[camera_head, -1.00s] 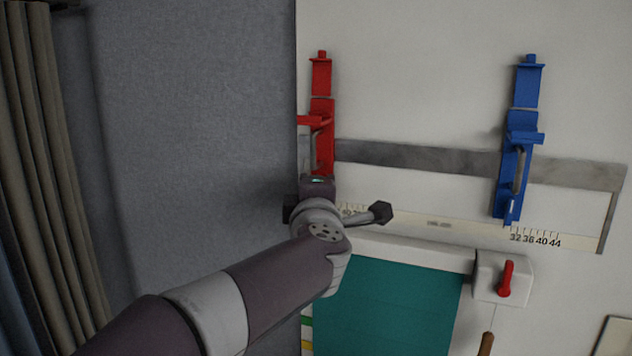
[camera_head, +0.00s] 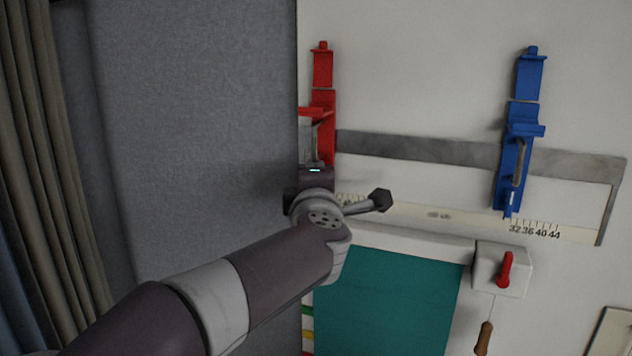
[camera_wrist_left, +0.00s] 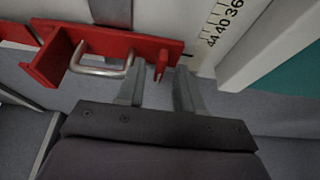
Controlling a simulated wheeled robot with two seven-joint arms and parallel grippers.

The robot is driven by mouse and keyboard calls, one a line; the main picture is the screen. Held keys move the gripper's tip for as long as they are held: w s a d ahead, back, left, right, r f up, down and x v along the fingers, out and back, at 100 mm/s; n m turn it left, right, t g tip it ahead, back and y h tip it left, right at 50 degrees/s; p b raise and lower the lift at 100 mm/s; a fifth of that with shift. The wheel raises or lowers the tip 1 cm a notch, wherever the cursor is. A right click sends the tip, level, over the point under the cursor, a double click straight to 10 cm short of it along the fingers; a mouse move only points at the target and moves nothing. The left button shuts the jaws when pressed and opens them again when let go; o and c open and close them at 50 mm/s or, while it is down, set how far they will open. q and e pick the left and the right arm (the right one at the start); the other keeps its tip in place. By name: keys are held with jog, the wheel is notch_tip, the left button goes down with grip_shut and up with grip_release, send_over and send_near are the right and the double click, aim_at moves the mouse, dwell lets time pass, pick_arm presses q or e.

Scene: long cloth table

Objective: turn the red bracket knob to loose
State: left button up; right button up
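The red bracket (camera_head: 323,70) is a long upright piece at the left edge of the white panel, across the grey rail. My left gripper (camera_head: 315,168) is at its lower end and hides that end in the head view. In the left wrist view the red bracket (camera_wrist_left: 130,42) lies across the top, with a metal loop handle on it. A small red upright part, apparently the knob (camera_wrist_left: 161,62), shows just beyond the fingertips. My left gripper (camera_wrist_left: 160,88) is open, its two fingers apart on either side of that part's line. Contact cannot be told. My right gripper is not in view.
A blue bracket (camera_head: 520,125) stands on the grey rail (camera_head: 420,150) to the right. Below are a numbered scale (camera_head: 535,230), a teal sheet (camera_head: 385,300) and a white box (camera_head: 487,281) with a red lever (camera_head: 506,268). A wooden-handled cord (camera_head: 484,338) hangs below.

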pick_arm(q)
jog(key=s+b, duration=0.5)
jog(key=s, duration=0.7)
jog(key=shift+s, duration=0.3)
jog(key=shift+d, duration=0.1)
